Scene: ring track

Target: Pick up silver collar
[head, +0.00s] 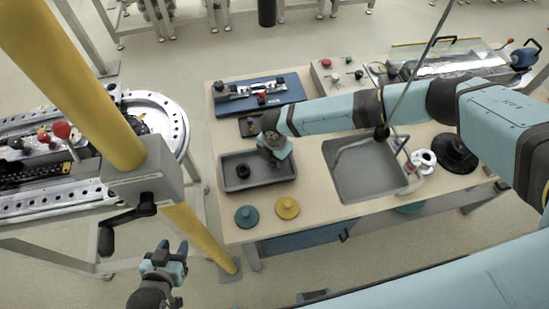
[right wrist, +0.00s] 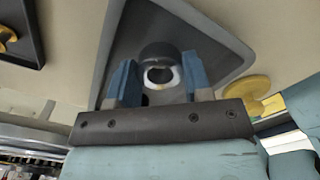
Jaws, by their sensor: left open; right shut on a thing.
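My right gripper (head: 277,160) is over the grey tray (head: 285,175) on the bench. In the right wrist view its blue fingers (right wrist: 158,85) stand on both sides of a ring-shaped collar (right wrist: 157,54) and are shut on it. The collar looks dark grey outside, with a bright silvery rim around its hole. The fingers hide part of it, and whether it touches the tray floor is unclear. A small black part (head: 242,171) lies in the tray's left half. My left gripper (head: 167,256) is open and empty, left of the bench and above the floor.
A teal disc (head: 247,216) and a yellow disc (head: 287,208) lie in front of the tray. A grey basin (head: 365,172), white rings (head: 423,159) and a black disc (head: 456,152) are to the right. A yellow post (head: 85,75) stands left.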

